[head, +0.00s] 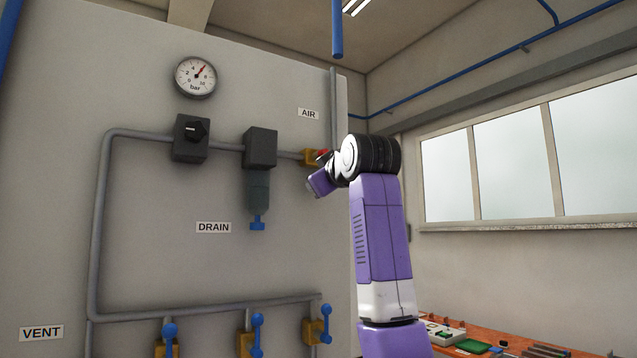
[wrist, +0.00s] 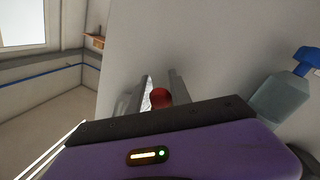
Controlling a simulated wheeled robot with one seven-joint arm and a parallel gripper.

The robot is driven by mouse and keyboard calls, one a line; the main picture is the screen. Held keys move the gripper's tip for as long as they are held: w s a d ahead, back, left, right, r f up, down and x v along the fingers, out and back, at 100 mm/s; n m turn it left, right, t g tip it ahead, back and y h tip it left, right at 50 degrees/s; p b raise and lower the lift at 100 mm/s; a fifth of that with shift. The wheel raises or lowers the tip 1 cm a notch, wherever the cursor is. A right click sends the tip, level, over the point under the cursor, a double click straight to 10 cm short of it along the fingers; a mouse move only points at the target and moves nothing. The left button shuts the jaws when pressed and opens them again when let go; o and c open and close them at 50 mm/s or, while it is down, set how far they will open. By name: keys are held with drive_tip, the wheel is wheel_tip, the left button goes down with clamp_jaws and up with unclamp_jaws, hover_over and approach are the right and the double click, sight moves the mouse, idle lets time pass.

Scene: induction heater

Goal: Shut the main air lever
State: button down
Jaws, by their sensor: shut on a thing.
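The main air lever is red; its red part shows in the head view (head: 323,155) on a yellow valve body (head: 309,158), below the AIR label. In the wrist view its red rounded end (wrist: 160,98) sits between the two fingers of my gripper (wrist: 162,84). My gripper is shut on it. In the head view my wrist covers most of the lever, so its exact angle cannot be told. The pipe from the valve runs left to the filter unit (head: 260,148).
The gauge (head: 196,76) reads above zero. A regulator with a black knob (head: 190,138), a blue drain tap (head: 258,222) and several blue-handled valves (head: 257,335) are on the panel. A vertical pipe (head: 334,105) rises near the valve. A bench with boards (head: 470,345) stands lower right.

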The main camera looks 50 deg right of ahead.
drive_tip(key=shift+s+a+r, duration=0.1)
drive_tip(key=shift+r, duration=0.2)
drive_tip(key=c, duration=1.4)
unclamp_jaws()
drive_tip(key=shift+o, duration=1.1)
drive_tip(key=shift+f, duration=0.15)
drive_tip(key=b+v, duration=0.3)
drive_tip(key=v, duration=0.4)
drive_tip(key=shift+s+a, duration=0.15)
drive_tip(key=shift+s, duration=0.2)
